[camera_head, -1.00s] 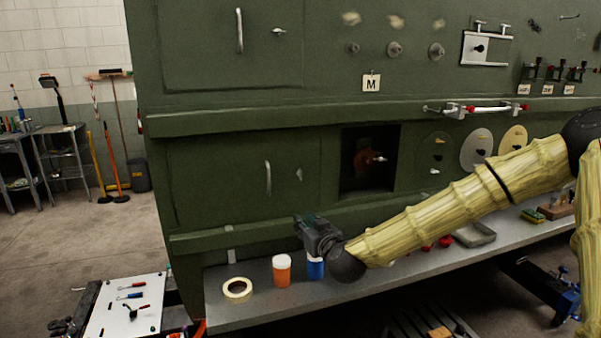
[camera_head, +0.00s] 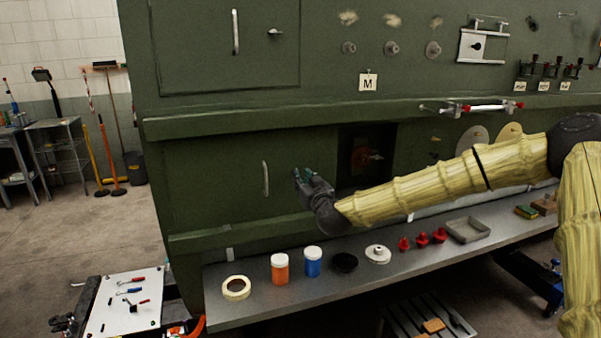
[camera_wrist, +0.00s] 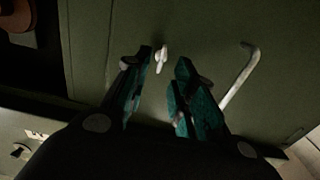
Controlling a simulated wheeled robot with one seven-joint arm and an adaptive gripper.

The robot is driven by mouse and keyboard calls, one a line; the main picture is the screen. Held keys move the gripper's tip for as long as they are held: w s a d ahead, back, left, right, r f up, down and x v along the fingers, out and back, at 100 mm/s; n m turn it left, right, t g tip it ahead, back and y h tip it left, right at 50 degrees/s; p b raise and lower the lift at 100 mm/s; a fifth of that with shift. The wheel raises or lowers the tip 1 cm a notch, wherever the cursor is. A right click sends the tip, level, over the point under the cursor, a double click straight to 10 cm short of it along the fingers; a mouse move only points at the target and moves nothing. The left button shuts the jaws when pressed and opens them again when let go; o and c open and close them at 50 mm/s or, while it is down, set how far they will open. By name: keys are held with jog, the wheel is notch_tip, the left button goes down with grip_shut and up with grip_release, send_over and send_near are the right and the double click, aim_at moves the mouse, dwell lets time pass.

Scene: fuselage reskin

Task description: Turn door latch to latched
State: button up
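The door latch (camera_wrist: 160,60) is a small pale turn-handle on the lower green door (camera_head: 215,180). In the wrist view it stands roughly upright, ahead of the gap between my fingertips. In the head view it is hidden behind my gripper (camera_head: 303,176). My gripper is open in the wrist view (camera_wrist: 158,85), its green-padded fingers on either side of the latch's line. It appears empty. I cannot tell whether the fingers touch the latch. The door's bar handle (camera_head: 265,178) is left of my gripper in the head view and right of the latch in the wrist view (camera_wrist: 240,75).
A dark square opening (camera_head: 366,155) lies right of the lower door. The upper door has its own latch (camera_head: 275,31), lying level. A ledge (camera_head: 330,285) below holds a tape roll (camera_head: 236,288), an orange jar (camera_head: 279,269), a blue jar (camera_head: 313,262) and other parts.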

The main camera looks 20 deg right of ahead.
jog(key=shift+w+p, duration=0.55)
jog(key=shift+w, duration=1.25)
grip_shut()
jog(key=shift+d, duration=0.1)
